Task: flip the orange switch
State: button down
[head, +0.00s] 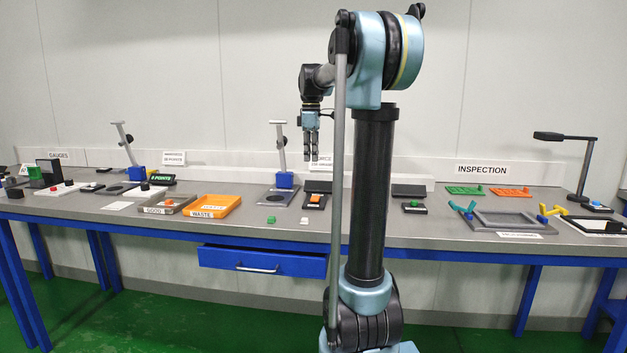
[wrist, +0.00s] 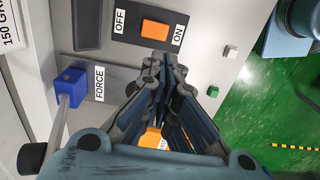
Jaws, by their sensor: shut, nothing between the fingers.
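The orange switch (head: 316,199) sits on a black plate in the middle of the bench. In the wrist view the switch (wrist: 155,30) lies between an OFF label (wrist: 120,20) and an ON label (wrist: 178,35); which side is pressed I cannot tell. My gripper (head: 311,154) hangs fingers down above the bench near the switch, in the air. In the wrist view its shut, empty fingertips (wrist: 165,62) appear just below the switch in the picture, apart from it.
A stand with a blue base (head: 284,180) is left of the switch. A green block (head: 271,219) and a white block (head: 304,221) lie in front. An orange WASTE tray (head: 212,207) is further left. A black plate with a green part (head: 414,206) is to the right.

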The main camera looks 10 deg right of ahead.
aim_at(312, 197)
notch_tip(312, 197, down, 14)
jog(key=shift+r, duration=0.2)
dwell(0.4)
jog(key=shift+s+f+t, duration=0.2)
jog(key=shift+t, duration=0.1)
jog(key=shift+w, duration=0.2)
jog(key=shift+w+d+r, duration=0.2)
jog(key=shift+w, duration=0.4)
